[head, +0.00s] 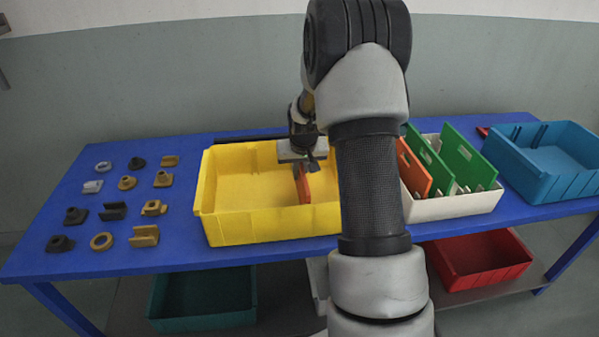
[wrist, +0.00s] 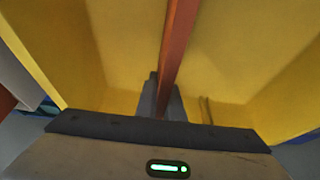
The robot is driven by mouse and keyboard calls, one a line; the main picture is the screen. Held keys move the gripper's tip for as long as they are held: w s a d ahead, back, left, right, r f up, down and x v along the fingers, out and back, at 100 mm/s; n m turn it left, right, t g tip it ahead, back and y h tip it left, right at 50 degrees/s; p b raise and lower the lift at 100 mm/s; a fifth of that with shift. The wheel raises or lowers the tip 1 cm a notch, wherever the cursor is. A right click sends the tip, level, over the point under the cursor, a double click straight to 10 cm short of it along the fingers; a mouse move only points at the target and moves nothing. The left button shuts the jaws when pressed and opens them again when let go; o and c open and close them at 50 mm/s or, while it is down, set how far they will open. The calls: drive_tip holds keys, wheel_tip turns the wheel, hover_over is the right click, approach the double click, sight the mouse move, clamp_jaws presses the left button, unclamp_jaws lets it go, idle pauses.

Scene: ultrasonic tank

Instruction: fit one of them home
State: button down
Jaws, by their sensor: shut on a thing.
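My gripper (head: 303,167) is shut on an orange-red plate (head: 304,189), which stands on edge inside the yellow bin (head: 270,229). In the wrist view the plate (wrist: 180,40) runs away from between the dark fingers (wrist: 162,97), with the yellow bin's walls (wrist: 40,40) on both sides. I cannot tell whether the plate touches the bin's floor. To the right, a white bin (head: 455,205) holds upright green plates (head: 468,158) and an orange plate (head: 413,168). My arm hides the yellow bin's right end and part of the white bin's left side.
A blue bin (head: 545,186) stands at the table's right end. Several small grey, dark and tan parts (head: 127,183) lie in rows on the blue table (head: 180,200) at left. A red bin (head: 480,270) and a dark green bin (head: 203,305) sit below the tabletop.

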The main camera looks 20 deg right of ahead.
drive_tip(key=c, duration=1.8)
unclamp_jaws()
drive_tip(key=shift+r, duration=0.1)
drive_tip(key=p+v, duration=0.3)
drive_tip(key=v, duration=1.4)
drive_tip(key=shift+s, duration=0.2)
drive_tip(key=s+a+r+n+t, duration=0.1)
drive_tip(key=s+a+r, duration=0.5)
drive_tip(key=s, duration=0.2)
drive_tip(key=s+a+r+n, duration=0.1)
drive_tip(key=s+a+r, duration=0.45)
drive_tip(key=s, duration=0.35)
drive_tip(key=s+a+n+y, duration=0.1)
drive_tip(key=s+a, duration=0.3)
drive_tip(key=s, duration=0.6)
wheel_tip(320, 180, up, 16)
drive_tip(key=p, duration=1.7)
drive_tip(key=shift+w, duration=0.25)
